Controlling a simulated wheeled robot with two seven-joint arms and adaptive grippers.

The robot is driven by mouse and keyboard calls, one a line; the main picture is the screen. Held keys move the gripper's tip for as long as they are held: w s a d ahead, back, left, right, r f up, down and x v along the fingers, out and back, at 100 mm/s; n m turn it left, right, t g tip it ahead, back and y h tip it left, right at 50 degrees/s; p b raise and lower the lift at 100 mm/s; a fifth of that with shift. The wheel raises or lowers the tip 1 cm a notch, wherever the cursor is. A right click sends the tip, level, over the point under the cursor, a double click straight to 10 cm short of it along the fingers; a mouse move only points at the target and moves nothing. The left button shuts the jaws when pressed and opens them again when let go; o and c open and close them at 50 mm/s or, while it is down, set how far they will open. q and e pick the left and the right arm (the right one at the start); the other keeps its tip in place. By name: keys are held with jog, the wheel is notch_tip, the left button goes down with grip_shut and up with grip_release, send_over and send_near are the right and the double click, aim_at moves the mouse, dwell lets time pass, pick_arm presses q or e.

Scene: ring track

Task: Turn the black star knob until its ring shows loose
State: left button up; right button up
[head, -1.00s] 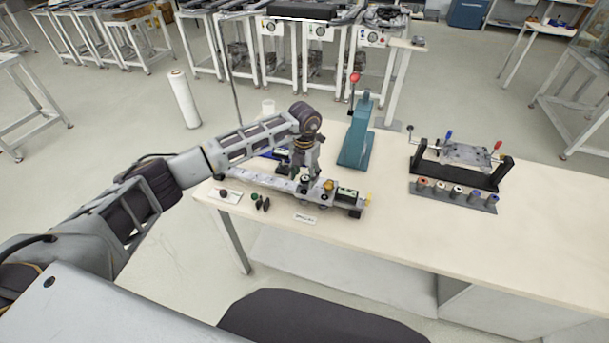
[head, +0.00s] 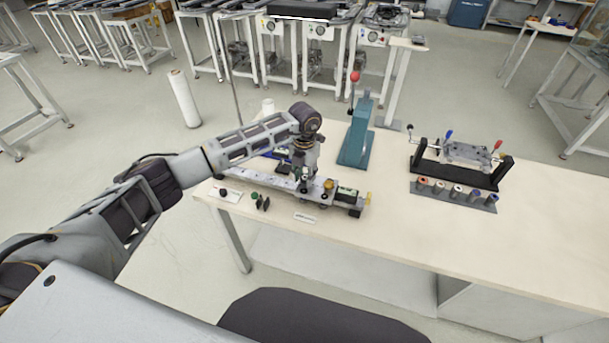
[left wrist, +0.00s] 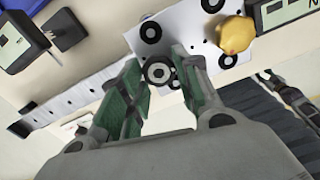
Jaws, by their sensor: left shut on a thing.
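My left gripper (head: 304,187) points down at the long grey fixture (head: 330,188) near the front left of the table. It also shows in the left wrist view (left wrist: 159,68), with green-padded fingers on either side of a round dark part with a pale centre, which I take for the black star knob (left wrist: 159,73). The gripper is shut on it. In the head view the knob is hidden by the gripper. Its ring is too small to read as loose or tight. My right gripper is not in view.
A yellow knob (left wrist: 237,35) sits close by on the white plate. Loose dark and green knobs (head: 255,196) and a small label (head: 305,217) lie in front of the fixture. A teal press (head: 357,135) stands behind. The table's front right is clear.

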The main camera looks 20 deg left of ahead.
pick_arm(q)
jog(key=n, duration=0.5)
jog(key=shift+d, duration=0.1)
jog(key=shift+f+n, duration=0.1)
jog(key=shift+n, duration=1.8)
jog(key=shift+s+d+f, duration=0.1)
jog(key=shift+s, duration=0.05)
jog(key=o, duration=1)
jog(key=shift+w, duration=0.2)
